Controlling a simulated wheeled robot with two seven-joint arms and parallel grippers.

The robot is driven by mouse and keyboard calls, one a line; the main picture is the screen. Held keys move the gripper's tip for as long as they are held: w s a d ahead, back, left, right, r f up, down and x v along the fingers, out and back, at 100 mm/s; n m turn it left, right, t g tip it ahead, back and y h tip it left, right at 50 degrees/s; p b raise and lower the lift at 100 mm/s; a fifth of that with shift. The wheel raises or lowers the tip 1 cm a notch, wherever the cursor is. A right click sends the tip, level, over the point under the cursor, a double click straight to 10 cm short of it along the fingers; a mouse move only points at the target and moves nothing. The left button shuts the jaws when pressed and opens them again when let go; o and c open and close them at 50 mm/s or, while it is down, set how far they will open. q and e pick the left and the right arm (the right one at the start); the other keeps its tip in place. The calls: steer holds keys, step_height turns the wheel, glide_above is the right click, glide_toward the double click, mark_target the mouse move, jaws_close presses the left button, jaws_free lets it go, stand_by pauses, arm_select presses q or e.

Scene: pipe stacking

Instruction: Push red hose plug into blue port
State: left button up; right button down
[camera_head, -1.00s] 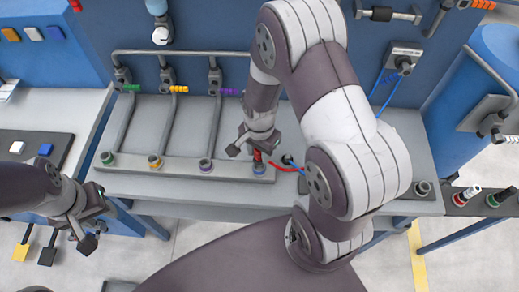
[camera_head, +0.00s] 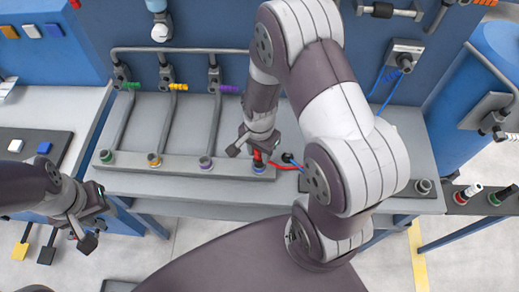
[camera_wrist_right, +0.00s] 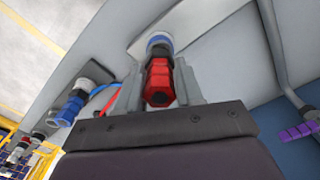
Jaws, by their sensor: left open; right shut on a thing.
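The red hose plug (camera_head: 257,157) is held upright in my right gripper (camera_head: 257,152). It stands directly above the blue port (camera_head: 259,169) at the right end of the grey port rail. In the right wrist view the red plug (camera_wrist_right: 158,82) sits between the fingers, in line with the blue ring of the port (camera_wrist_right: 159,40). Its far end meets or nearly meets the ring; how deep it sits cannot be told. A red hose (camera_head: 285,168) leads off to the right. My left gripper (camera_head: 88,230) is open and empty, away from the rail at the left.
The rail also has green (camera_head: 106,157), yellow (camera_head: 154,160) and purple (camera_head: 205,164) ports. Grey pipes run behind them to the wall. A black plug (camera_head: 288,158) is right of the blue port. My right arm hides much of the bench's right half.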

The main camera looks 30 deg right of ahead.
steer(key=shift+f+b, duration=0.65)
steer(key=shift+f, duration=0.4)
steer(key=c, duration=0.6)
jaws_free()
steer(key=shift+r, duration=0.1)
steer(key=shift+c, duration=0.2)
